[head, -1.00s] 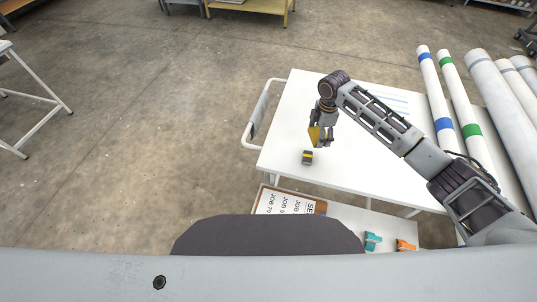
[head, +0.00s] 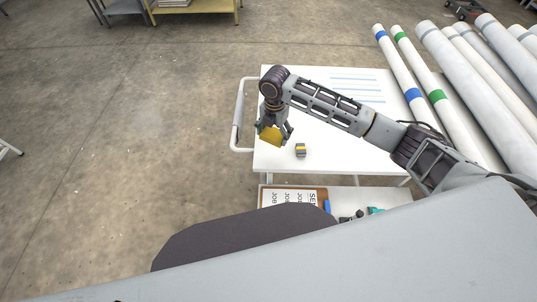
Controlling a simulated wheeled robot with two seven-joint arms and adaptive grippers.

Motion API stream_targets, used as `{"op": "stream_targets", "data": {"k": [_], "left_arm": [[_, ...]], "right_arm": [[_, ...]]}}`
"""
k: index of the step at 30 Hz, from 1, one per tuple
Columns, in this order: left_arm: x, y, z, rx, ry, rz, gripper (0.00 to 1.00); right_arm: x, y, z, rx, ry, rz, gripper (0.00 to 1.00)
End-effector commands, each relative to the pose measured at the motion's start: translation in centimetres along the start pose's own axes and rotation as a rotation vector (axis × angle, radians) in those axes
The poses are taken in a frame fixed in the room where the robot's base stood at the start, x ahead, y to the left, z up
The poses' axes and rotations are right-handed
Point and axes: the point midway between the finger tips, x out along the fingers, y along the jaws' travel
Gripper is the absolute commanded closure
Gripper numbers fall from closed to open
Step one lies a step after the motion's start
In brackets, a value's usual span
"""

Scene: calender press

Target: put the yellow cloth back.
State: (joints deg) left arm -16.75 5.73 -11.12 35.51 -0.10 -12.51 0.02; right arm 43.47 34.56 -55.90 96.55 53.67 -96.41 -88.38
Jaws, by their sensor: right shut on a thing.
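The yellow cloth (head: 270,136) hangs in my right gripper (head: 272,128), above the left end of the white table (head: 350,142). My right gripper is shut on the cloth and points down. Its fingertips are partly hidden by the cloth. My left gripper is not in view.
A small grey and yellow object (head: 300,150) stands on the table near its front edge. A white rail (head: 238,115) runs along the table's left side. A clipboard (head: 292,196) lies on a lower shelf. Long rolls (head: 460,100) lie at the right. The tabletop's middle is clear.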

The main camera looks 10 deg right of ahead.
Motion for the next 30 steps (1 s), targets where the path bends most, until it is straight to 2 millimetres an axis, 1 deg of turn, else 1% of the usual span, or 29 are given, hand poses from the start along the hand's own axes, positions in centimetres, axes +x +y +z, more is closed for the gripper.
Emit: {"op": "stream_targets", "data": {"k": [10, 21, 30], "left_arm": [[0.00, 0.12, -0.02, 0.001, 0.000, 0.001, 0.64], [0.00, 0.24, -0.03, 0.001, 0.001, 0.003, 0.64], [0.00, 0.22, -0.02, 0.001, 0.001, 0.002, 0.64]], "right_arm": [[-0.08, -0.46, -0.58, -0.185, 0.000, -0.001, 0.43], [-0.07, -0.87, -0.64, -0.419, 0.001, -0.002, 0.43], [-0.09, -0.85, -0.63, -0.477, 0.001, -0.001, 0.43]]}}
